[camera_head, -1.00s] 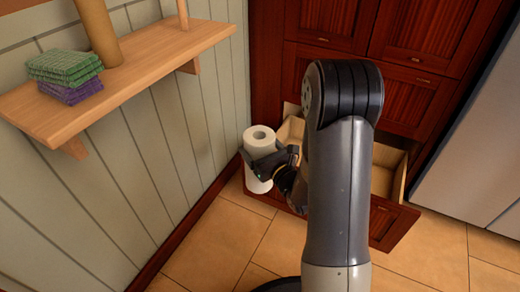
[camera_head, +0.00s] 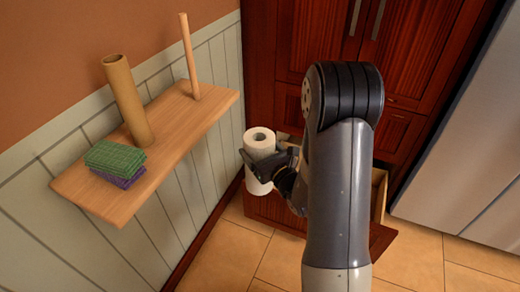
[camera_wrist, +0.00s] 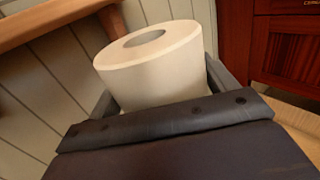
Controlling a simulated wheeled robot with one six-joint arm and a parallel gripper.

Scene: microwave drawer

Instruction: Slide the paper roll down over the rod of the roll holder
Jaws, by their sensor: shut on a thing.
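The white paper roll (camera_head: 259,142) is upright, slightly tilted, in my gripper (camera_head: 262,166). The gripper is shut around the roll's sides. In the wrist view the roll (camera_wrist: 152,65) stands between the two fingers, its hollow core facing up. The rod of the roll holder (camera_head: 189,58) is a thin wooden peg standing upright on the wooden wall shelf (camera_head: 190,112). The roll is below and to the right of the shelf in the head view, apart from the rod. Nothing is on the rod.
A bare cardboard tube (camera_head: 127,100) stands on the shelf left of the rod. Green (camera_head: 115,157) and purple (camera_head: 122,180) folded cloths lie at the shelf's near end. An open drawer (camera_head: 378,195) is behind my arm. A grey fridge (camera_head: 460,130) stands at right.

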